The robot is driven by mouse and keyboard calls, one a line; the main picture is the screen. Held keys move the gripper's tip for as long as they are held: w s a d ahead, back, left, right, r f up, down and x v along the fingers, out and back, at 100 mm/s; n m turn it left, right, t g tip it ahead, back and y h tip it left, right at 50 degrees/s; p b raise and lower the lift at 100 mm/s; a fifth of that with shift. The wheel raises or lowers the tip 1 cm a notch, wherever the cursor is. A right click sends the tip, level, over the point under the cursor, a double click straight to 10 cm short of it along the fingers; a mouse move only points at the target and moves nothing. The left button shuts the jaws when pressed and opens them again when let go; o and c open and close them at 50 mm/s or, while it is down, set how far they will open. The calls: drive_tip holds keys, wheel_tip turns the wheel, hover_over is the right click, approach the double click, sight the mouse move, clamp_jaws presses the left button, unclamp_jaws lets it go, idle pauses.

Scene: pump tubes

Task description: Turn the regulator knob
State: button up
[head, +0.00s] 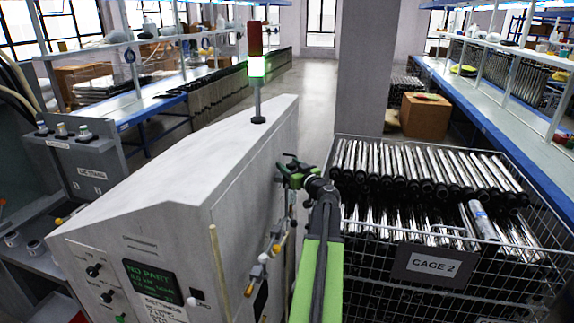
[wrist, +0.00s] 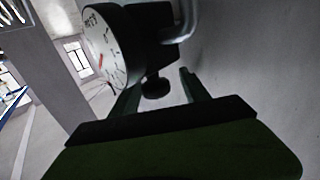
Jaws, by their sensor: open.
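The regulator knob (wrist: 156,88) is a small dark rounded knob below the dark regulator body (wrist: 160,55), next to a white round gauge (wrist: 108,48) with a red mark. My gripper (wrist: 160,82) is open in the wrist view, with one finger on each side of the knob. The fingers look apart from the knob, though exact depth is hard to tell. In the head view my gripper (head: 288,172) is beside the right side of the grey machine (head: 190,165). The knob cannot be made out there.
A wire cage (head: 428,265) marked CAGE 2, full of shiny dark-ended tubes, stands close to the right of my arm. Several small valves (head: 264,258) stick out from the machine's side. A pillar (head: 364,70) stands beyond.

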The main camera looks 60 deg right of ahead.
drive_tip(key=shift+s+r, duration=0.1)
drive_tip(key=shift+s, duration=0.2)
drive_tip(key=shift+d, duration=0.15)
clamp_jaws()
drive_tip(key=shift+s, duration=0.1)
drive_tip(key=shift+m+h, duration=0.3)
drive_tip(key=shift+h, duration=0.2)
drive_tip(key=shift+m+g+h, duration=0.5)
drive_tip(key=shift+g+h, duration=0.2)
drive_tip(key=shift+h, duration=0.1)
drive_tip(key=shift+m+g+h, duration=2)
drive_tip(key=shift+g+h, duration=0.1)
drive_tip(key=shift+g, duration=0.3)
